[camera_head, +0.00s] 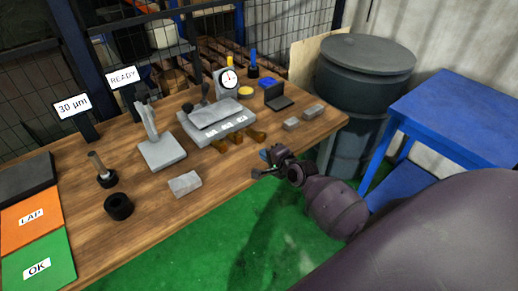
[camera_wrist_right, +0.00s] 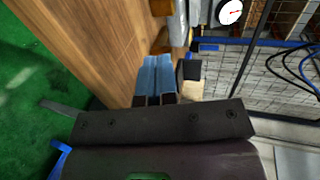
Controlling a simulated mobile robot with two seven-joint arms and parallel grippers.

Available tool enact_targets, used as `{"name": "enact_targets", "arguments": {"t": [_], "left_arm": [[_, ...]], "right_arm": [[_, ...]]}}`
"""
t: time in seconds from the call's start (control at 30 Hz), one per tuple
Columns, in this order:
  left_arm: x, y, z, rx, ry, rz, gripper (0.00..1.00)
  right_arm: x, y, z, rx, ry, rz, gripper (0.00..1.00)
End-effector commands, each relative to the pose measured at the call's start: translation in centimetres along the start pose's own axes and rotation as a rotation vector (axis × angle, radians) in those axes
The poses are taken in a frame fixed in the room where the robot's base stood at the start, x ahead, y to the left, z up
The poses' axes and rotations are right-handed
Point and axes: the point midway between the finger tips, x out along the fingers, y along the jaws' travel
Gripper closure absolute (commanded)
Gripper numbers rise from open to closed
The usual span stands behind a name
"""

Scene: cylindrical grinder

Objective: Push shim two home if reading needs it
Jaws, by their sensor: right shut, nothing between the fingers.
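A grey fixture (camera_head: 205,122) stands on the wooden bench, with small white labels on its front face that are too small to read surely. Three brass-brown shim tabs stick out along its front: a left one (camera_head: 219,146), a middle one (camera_head: 236,138) and a right one (camera_head: 257,136). A round dial gauge (camera_head: 228,78) stands behind the fixture; its reading is too small to tell. My right gripper (camera_head: 265,155) is at the bench's front edge, near the right tab and apart from it. In the wrist view its blue fingers (camera_wrist_right: 157,66) are together and empty.
Signs read "30 µm" (camera_head: 73,104) and "READY" (camera_head: 123,77). A loose grey block (camera_head: 185,183) and two small blocks (camera_head: 291,124) (camera_head: 314,111) lie on the bench. A dark barrel (camera_head: 362,95) and blue table (camera_head: 455,115) stand right. The bench front between is mostly clear.

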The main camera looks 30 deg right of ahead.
Motion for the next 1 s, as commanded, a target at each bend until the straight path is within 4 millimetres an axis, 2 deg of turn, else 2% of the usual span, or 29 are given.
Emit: {"name": "enact_targets", "arguments": {"t": [0.2, 0.8, 0.93, 1.0], "left_arm": [[-0.11, -0.02, -0.17, 0.0, 0.001, 0.0, 0.49], [-0.54, -0.07, 0.58, -0.002, -0.014, -0.002, 0.49], [-0.42, -0.05, 0.39, -0.002, -0.011, -0.002, 0.49], [-0.37, -0.04, 0.3, -0.002, -0.009, -0.001, 0.49]], "right_arm": [[-1.33, -0.02, 0.01, 0.001, 0.0, -0.001, 1.0], [-1.4, 0.0, 0.02, -0.001, 0.0, -0.001, 1.0], [-1.39, 0.0, 0.01, -0.06, 0.0, 0.0, 1.0], [-1.39, 0.05, -0.03, -0.148, 0.002, 0.003, 1.0]]}}
